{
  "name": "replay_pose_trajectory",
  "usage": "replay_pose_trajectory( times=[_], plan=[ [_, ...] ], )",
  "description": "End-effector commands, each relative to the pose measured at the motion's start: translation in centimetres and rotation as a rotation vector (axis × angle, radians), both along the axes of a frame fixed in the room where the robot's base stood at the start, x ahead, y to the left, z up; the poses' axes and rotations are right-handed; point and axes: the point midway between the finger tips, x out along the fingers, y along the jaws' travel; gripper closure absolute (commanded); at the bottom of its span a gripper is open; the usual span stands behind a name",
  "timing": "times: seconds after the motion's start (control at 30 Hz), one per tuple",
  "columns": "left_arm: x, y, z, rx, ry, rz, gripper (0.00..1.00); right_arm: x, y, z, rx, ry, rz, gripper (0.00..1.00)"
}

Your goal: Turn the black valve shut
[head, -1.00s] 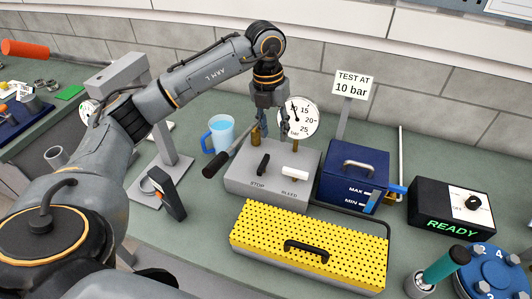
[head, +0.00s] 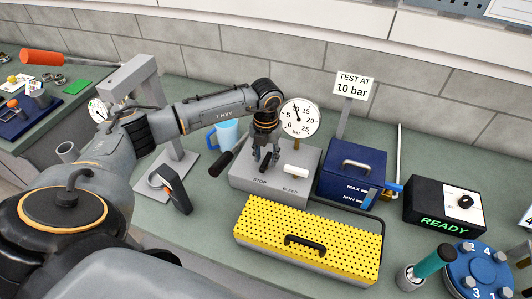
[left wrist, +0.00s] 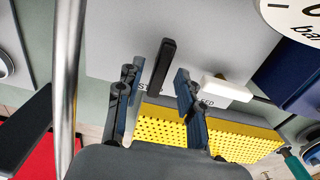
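The black valve is a small dark lever (head: 264,167) above the word STOP on top of the grey test box (head: 240,184). In the left wrist view the black valve (left wrist: 162,68) stands between and slightly beyond my left gripper's fingertips. My left gripper (head: 266,158) points down over the box. In the left wrist view this gripper (left wrist: 156,82) is open, one finger on each side of the lever, with gaps showing. Contact cannot be made out. The white valve (head: 296,171), by BLEED, sits just right of it. My right gripper is not in view.
A pressure gauge (head: 302,117) stands behind the box, its needle near 10. A black-gripped pump handle (head: 221,164) sticks out left. A blue tank (head: 350,181) stands right, a yellow perforated cover (head: 330,229) in front, and a blue mug (head: 226,134) behind left.

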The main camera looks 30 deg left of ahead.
Motion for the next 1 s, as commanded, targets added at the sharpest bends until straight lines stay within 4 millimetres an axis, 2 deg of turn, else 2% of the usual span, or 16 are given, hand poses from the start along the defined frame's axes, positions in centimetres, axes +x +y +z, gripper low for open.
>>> replay_pose_trajectory(
  times=[0.37, 0.53, 0.83, 1.0],
  plan=[
    [0.0, 0.0, -0.6, 0.000, 0.000, 0.000, 0.64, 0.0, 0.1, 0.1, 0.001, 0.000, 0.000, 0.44],
    [0.0, 0.0, -0.6, 0.000, 0.000, 0.000, 0.99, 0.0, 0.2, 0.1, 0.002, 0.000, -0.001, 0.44],
    [0.0, 0.0, -0.6, 0.000, 0.000, -0.009, 1.00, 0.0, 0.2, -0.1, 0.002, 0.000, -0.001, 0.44],
    [0.1, 0.0, -0.7, 0.001, -0.003, -0.058, 1.00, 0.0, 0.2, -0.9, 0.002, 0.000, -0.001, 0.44]
  ],
)
